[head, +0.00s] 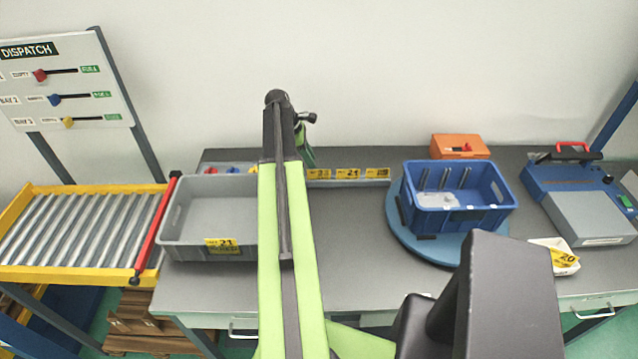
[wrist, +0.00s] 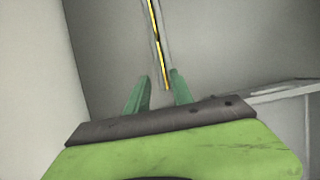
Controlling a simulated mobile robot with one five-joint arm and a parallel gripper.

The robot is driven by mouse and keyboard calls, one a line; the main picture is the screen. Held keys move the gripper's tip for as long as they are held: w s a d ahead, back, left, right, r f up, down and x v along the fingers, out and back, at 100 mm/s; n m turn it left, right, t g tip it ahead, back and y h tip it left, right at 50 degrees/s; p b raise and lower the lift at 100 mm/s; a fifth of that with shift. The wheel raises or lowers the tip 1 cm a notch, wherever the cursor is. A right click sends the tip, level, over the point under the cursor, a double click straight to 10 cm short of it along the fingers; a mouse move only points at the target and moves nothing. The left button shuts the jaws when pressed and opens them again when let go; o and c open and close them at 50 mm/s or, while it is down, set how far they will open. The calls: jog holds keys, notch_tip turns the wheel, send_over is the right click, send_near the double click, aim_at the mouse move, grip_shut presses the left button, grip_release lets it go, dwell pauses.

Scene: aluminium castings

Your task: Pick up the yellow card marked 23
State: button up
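A row of yellow cards stands in a low grey rail at the back of the bench. In the head view the left visible card (head: 320,174) may read 23, but the print is too small to be sure; others stand to its right, and my arm hides the rail's left part. In the wrist view the cards show edge-on as a thin yellow strip (wrist: 156,35), its near end between my fingertips. My gripper (wrist: 160,74) has its green fingers apart, one on each side of that strip's line, with no grip visible. In the head view my arm mostly hides the gripper.
A grey bin (head: 180,240) with a yellow card marked 21 (head: 221,245) stands left. A blue crate (head: 460,222) on a round blue turntable (head: 398,222), an orange box (head: 460,147) and a white tray with card 20 (head: 564,258) are right. The wall is close behind.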

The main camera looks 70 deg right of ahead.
aim_at(312, 174)
jog(key=b+x, duration=0.5)
jog(key=shift+s+a+f, duration=0.1)
jog(key=shift+s+a, duration=0.1)
jog(key=shift+s, duration=0.15)
jog(key=shift+r, duration=0.2)
grip_shut()
